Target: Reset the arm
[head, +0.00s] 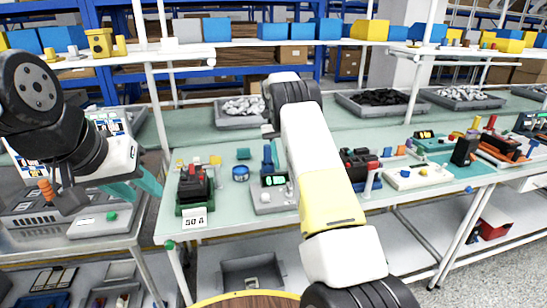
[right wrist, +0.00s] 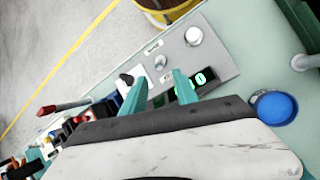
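My left gripper (head: 146,196) is at the left in the head view, its two teal fingers apart with nothing between them. It is in front of the bench's left end. My right arm (head: 318,165) reaches up across the middle of the head view, and its gripper is largely hidden there. In the right wrist view, my right gripper (right wrist: 158,88) has its teal fingers apart and empty. They point over a grey tester box (right wrist: 215,62) with a green-lit display (right wrist: 197,79) and round knobs. The tester box (head: 270,197) also shows beside my arm in the head view.
A black and green breaker (head: 195,187) with red parts and a "50 A" label stands left of the tester. A blue round tub (head: 240,173) sits between them. More devices stand at the right. Grey trays (head: 240,118) line the back. A machine (head: 65,215) stands at left.

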